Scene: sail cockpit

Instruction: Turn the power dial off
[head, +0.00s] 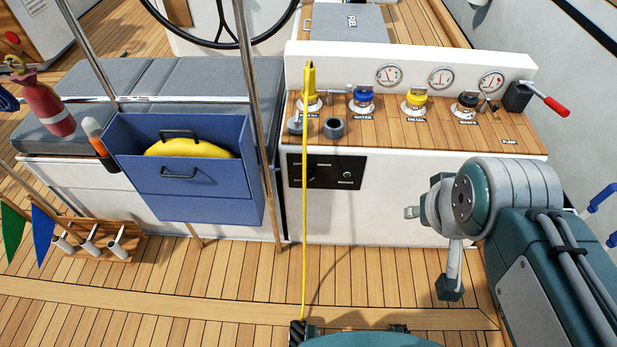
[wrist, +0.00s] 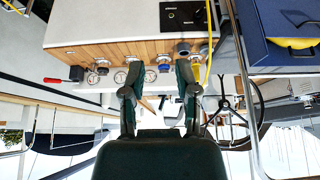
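A black switch panel (head: 340,171) is set in the white front face of the console, below its wooden top. A dark dial (head: 310,174) sits at the panel's left side; its pointer setting is too small to read. The panel also shows upside down at the top of the wrist view (wrist: 184,15). My gripper (wrist: 160,92) is open and empty, its two dark green fingers spread apart. It is clear of the panel. In the head view my arm stands at the right, and the gripper's fingers cannot be made out.
A yellow line (head: 304,230) hangs in front of the panel, close to the dial. A blue open box (head: 184,205) with a yellow item is left of the console. Colored filler caps and a red-handled pump lever (head: 555,106) are on top. Deck in front is mostly clear.

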